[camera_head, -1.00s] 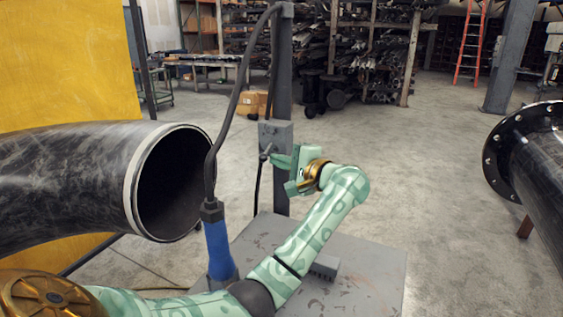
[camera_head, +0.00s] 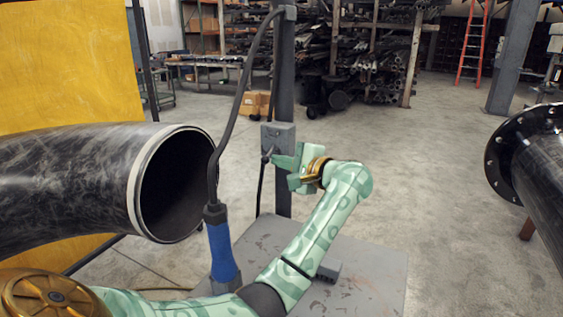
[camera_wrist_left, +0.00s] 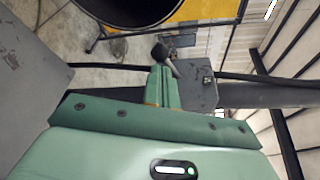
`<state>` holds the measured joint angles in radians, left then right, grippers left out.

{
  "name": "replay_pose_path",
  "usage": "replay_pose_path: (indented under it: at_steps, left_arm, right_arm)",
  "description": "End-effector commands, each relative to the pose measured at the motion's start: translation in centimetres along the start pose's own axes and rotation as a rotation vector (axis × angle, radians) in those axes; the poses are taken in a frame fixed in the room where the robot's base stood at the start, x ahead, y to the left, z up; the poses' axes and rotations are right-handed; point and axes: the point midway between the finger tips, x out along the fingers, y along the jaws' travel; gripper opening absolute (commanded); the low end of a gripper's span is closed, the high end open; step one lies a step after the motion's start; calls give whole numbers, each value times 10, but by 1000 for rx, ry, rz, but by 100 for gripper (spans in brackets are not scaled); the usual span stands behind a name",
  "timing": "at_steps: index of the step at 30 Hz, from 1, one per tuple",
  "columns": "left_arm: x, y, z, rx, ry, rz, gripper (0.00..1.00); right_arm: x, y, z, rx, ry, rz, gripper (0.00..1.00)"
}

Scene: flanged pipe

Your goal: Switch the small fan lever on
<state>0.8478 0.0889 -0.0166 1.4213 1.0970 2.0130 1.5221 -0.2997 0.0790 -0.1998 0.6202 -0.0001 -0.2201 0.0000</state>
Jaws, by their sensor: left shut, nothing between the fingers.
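The small fan lever (camera_head: 267,156) is a short stem with a dark knob on the front of a grey switch box (camera_head: 278,137), fixed to an upright post. My left gripper (camera_head: 275,161) is shut and empty, right beside the lever. In the left wrist view the lever's dark knob (camera_wrist_left: 160,52) shows just beyond the closed green fingertips (camera_wrist_left: 161,72), with the grey box (camera_wrist_left: 200,86) to the right. The tips look very close to the lever; I cannot tell whether they touch it. My right gripper is out of view.
A large black pipe (camera_head: 90,185) opens at left. The post's grey base plate (camera_head: 370,265) lies below. A flanged pipe (camera_head: 545,175) is at right, with open floor between.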

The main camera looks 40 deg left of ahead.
Motion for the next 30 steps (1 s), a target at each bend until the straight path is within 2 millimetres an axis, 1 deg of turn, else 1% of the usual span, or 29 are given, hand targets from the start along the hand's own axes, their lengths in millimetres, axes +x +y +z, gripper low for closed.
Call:
replay_pose_path:
  at_steps: [5, 11, 21, 30]
  left_arm:
    - [-1, -2, 2, 39, 1, 15, 0]
    - [-2, -5, 5, 126, 1, 47, 0]
    - [-4, -15, 10, 365, 1, 128, 0]
    - [-4, -20, 12, 530, 1, 184, 0]
  right_arm:
    - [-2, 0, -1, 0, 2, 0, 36]
    - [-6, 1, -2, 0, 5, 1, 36]
    - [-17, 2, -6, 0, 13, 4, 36]
    - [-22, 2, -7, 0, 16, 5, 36]
